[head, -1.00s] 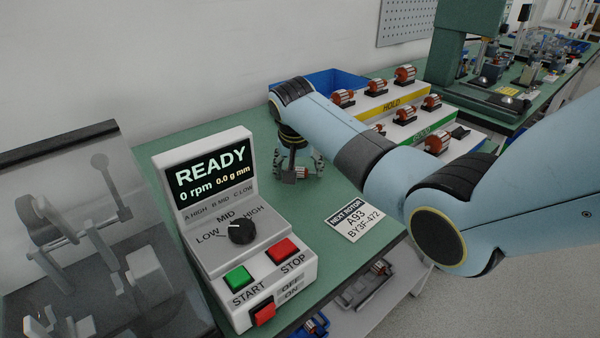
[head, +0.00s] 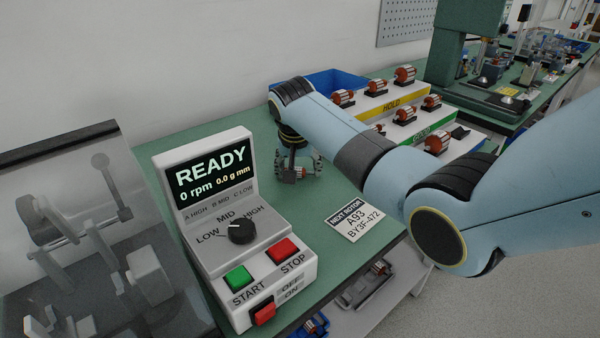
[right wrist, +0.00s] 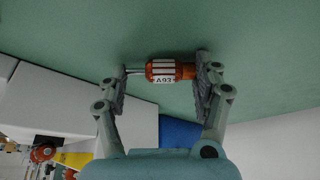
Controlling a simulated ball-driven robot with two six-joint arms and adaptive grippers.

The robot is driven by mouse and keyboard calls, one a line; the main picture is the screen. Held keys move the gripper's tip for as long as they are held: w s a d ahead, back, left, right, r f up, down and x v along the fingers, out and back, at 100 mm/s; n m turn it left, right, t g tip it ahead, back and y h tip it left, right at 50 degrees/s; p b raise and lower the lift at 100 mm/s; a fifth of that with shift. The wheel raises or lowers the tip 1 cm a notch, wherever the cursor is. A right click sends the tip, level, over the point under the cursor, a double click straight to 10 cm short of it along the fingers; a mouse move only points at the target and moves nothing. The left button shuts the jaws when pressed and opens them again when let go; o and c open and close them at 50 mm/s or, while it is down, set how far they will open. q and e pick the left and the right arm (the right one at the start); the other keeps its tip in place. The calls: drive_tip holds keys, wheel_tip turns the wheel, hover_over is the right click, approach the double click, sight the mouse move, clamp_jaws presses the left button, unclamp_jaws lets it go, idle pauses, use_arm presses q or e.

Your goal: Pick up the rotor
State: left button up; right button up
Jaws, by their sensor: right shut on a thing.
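The rotor (right wrist: 163,70) is a small copper and silver part with a white label reading A93. In the right wrist view it lies between the two fingers of my right gripper (right wrist: 162,80), which is shut on it along its length. In the head view my right gripper (head: 299,172) points down at the green bench, and the rotor shows only as a small part between the fingers. I cannot tell whether the rotor touches the bench. My left gripper is in neither view.
A control box (head: 220,220) reading READY stands in front, beside a clear-covered machine (head: 90,240). A card (head: 353,219) reading NEXT ROTOR A93 lies on the bench (head: 330,255). Stepped racks (head: 385,103) with several rotors and a blue bin (head: 330,82) stand behind.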

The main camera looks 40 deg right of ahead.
sight(299, 169)
drive_tip(key=shift+s+f, duration=0.1)
drive_tip(key=shift+f, duration=0.05)
drive_tip(key=shift+c, duration=0.5)
wheel_tip(299, 169, up, 5)
drive_tip(key=shift+f, duration=0.2)
drive_tip(key=s+d+r+p, duration=0.1)
drive_tip(key=s+d+r, duration=0.5)
drive_tip(key=s, duration=0.3)
drive_tip(key=shift+d+r+p, duration=0.3)
drive_tip(key=shift+d+p, duration=0.1)
drive_tip(key=shift+d, duration=0.1)
wheel_tip(299, 169, up, 5)
drive_tip(key=p, duration=0.6)
drive_tip(key=shift+s, duration=0.1)
